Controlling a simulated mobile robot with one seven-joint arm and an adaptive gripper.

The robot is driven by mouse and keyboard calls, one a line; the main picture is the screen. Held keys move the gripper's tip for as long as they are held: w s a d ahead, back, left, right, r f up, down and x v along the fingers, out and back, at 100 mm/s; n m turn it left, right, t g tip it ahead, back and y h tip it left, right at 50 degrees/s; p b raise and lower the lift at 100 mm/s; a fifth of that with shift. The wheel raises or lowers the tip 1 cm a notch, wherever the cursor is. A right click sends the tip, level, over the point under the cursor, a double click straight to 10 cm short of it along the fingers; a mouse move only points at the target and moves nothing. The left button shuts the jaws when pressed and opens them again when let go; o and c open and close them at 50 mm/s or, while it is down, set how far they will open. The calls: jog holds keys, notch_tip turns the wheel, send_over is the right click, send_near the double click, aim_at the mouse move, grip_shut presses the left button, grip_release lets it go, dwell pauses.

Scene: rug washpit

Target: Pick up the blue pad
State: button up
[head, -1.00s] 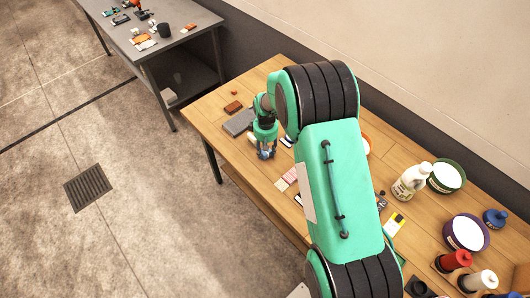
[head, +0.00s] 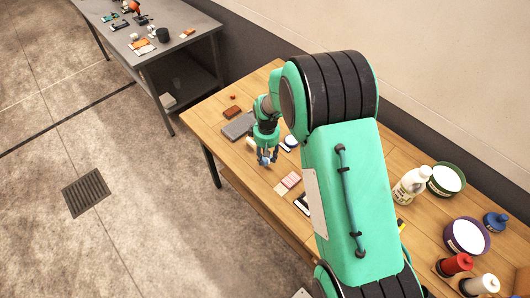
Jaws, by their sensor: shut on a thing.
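My gripper (head: 267,161) points down above the near edge of the wooden table (head: 228,165), at its far left part. It is shut on a small bluish thing (head: 266,156), which looks like the blue pad; it is mostly hidden by the fingers. I cannot tell how far it is above the table.
A grey block (head: 238,126) and a brown block (head: 232,111) lie beyond the gripper. A white and dark round thing (head: 290,142) and pink and white cards (head: 287,183) lie close by. Bottles and bowls (head: 466,236) stand at the right. A grey table (head: 185,45) is further back.

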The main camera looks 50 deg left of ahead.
jog(key=s+d, duration=0.2)
jog(key=d, duration=0.1)
jog(key=s+d, duration=0.2)
jog(key=d, duration=0.2)
jog(key=s+d+r, duration=0.1)
jog(key=s+d, duration=0.1)
jog(key=d, duration=0.1)
jog(key=shift+s+d+r, duration=0.1)
jog(key=shift+s+d, duration=0.2)
